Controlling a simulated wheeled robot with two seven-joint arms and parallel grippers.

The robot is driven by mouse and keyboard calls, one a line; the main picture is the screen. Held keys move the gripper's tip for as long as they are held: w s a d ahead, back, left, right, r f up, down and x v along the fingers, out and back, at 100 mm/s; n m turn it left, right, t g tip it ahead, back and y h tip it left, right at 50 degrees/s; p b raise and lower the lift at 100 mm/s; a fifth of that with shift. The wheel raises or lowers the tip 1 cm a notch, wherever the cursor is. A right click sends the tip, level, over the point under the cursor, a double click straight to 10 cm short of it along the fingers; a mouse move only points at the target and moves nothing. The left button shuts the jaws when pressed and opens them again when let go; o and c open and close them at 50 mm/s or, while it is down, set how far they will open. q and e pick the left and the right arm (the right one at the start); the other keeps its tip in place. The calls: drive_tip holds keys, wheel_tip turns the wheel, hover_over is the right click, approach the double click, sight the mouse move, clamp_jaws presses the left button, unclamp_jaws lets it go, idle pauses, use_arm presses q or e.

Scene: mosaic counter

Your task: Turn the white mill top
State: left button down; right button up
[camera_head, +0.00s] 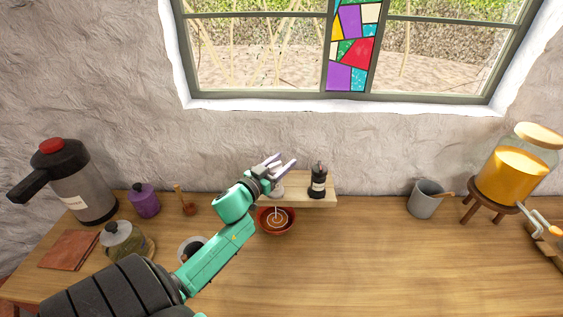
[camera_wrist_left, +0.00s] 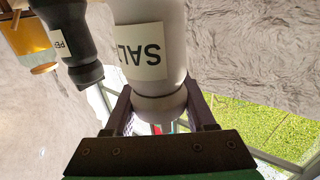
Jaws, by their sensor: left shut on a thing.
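My left gripper (camera_head: 281,163) is at the mill's top. In the left wrist view the two fingers of the gripper (camera_wrist_left: 162,108) sit on either side of the rounded white top, shut on it. My right gripper is not in view.
A black mill (camera_head: 319,184) stands close to the right on the same shelf (camera_head: 322,201). A red-brown bowl (camera_head: 288,229) sits just below the shelf. A grey cup (camera_head: 424,200) and a juice dispenser (camera_head: 512,176) stand at right. The counter's front middle is clear.

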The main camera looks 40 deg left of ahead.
use_arm(q)
drive_tip(key=shift+f, duration=0.1)
idle(0.7)
drive_tip(key=shift+c, duration=1.1)
unclamp_jaws()
drive_tip(key=shift+s, duration=0.3)
drive_tip(key=s+b, duration=0.3)
drive_tip(key=s, duration=1.1)
drive_tip(key=shift+d, duration=0.2)
